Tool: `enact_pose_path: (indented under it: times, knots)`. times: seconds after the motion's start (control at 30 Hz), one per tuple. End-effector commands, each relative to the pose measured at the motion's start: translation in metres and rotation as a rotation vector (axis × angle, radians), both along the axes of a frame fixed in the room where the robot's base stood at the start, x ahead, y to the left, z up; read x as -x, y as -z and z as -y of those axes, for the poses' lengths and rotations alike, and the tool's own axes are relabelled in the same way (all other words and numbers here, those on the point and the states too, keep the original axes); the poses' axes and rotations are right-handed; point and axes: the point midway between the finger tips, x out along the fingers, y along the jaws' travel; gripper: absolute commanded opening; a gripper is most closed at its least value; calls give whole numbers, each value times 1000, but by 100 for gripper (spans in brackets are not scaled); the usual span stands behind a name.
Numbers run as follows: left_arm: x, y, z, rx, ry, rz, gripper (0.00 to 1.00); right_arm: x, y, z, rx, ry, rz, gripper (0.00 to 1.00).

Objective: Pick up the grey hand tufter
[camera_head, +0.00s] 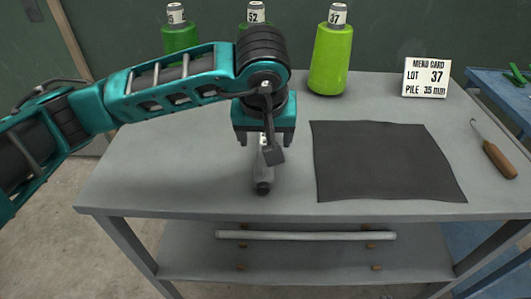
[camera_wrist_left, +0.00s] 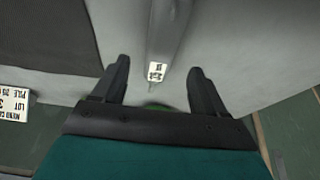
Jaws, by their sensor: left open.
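The grey hand tufter (camera_head: 263,178) lies on the grey table, left of the dark mat, with its dark rounded end toward the front edge. My left gripper (camera_head: 265,140) is open above its far part and hides some of it. In the left wrist view the tufter (camera_wrist_left: 168,35) runs up the picture from between the open fingers (camera_wrist_left: 158,70), with a small white label on it. The fingers stand on either side, and no contact shows. My right gripper is not in view.
A dark mat (camera_head: 380,165) lies right of the tufter. Green cones (camera_head: 331,60) and a white card (camera_head: 426,77) stand along the back. A wooden-handled hook (camera_head: 498,160) lies at the right. The table's left part is clear.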

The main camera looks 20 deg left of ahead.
Motion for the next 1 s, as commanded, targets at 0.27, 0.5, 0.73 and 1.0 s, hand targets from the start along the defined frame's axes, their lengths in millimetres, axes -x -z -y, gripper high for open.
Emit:
enact_pose_path:
  times: [0.27,0.5,0.73,1.0]
  knots:
    - [-9,25,-4,0,-2,-5,72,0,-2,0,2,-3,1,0]
    - [-21,53,-6,2,-1,-1,72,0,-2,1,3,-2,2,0]
    - [-22,55,-6,1,2,0,72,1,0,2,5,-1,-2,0]
    - [-22,55,-7,2,1,0,50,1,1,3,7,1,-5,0]
